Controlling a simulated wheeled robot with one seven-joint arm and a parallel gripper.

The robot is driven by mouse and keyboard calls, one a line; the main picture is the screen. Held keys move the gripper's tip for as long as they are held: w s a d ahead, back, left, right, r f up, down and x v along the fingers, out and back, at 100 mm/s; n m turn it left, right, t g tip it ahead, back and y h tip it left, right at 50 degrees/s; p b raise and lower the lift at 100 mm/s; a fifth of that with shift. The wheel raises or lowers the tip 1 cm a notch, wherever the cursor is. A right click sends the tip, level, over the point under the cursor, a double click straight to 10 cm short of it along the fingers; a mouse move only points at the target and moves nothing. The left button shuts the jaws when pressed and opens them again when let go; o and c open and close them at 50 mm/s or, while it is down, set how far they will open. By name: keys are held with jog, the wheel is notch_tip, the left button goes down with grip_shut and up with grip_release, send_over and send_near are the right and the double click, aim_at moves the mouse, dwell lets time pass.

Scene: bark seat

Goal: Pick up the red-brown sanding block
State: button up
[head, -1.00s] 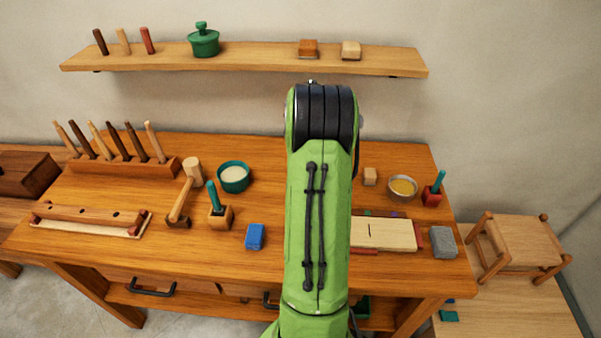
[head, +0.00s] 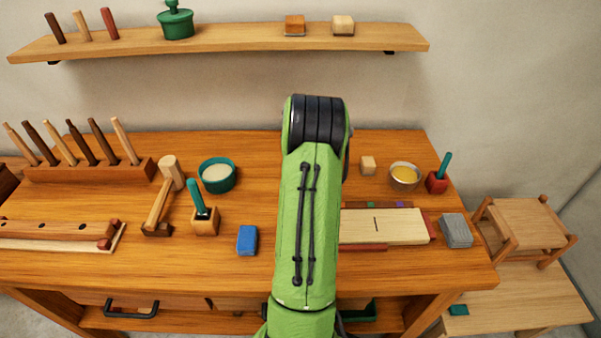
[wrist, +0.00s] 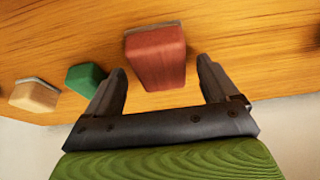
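In the wrist view, the red-brown sanding block (wrist: 157,58) lies on a wooden surface, with a pale grey edge along its far side. My gripper (wrist: 159,68) is open, with one dark finger to each side of the block in the picture. Gaps show between the block and both fingers, and nothing is held. How far the fingertips are from the surface is hard to tell. In the head view my arm's green link hides my gripper, and I cannot make out the red-brown block there.
In the wrist view a green block (wrist: 86,79) sits close to the left finger, with a tan block (wrist: 35,95) farther left. The head view shows a workbench (head: 200,275) with a blue block (head: 247,240), a pale board (head: 385,227) and a grey block (head: 456,230). A wall shelf (head: 220,42) hangs behind.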

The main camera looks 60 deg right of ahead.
jog(key=shift+s+a+r, duration=0.1)
jog(key=shift+s, duration=0.05)
jog(key=shift+c, duration=1.2)
jog(key=shift+w, duration=0.25)
jog(key=c, duration=0.9)
jog(key=shift+o, duration=0.2)
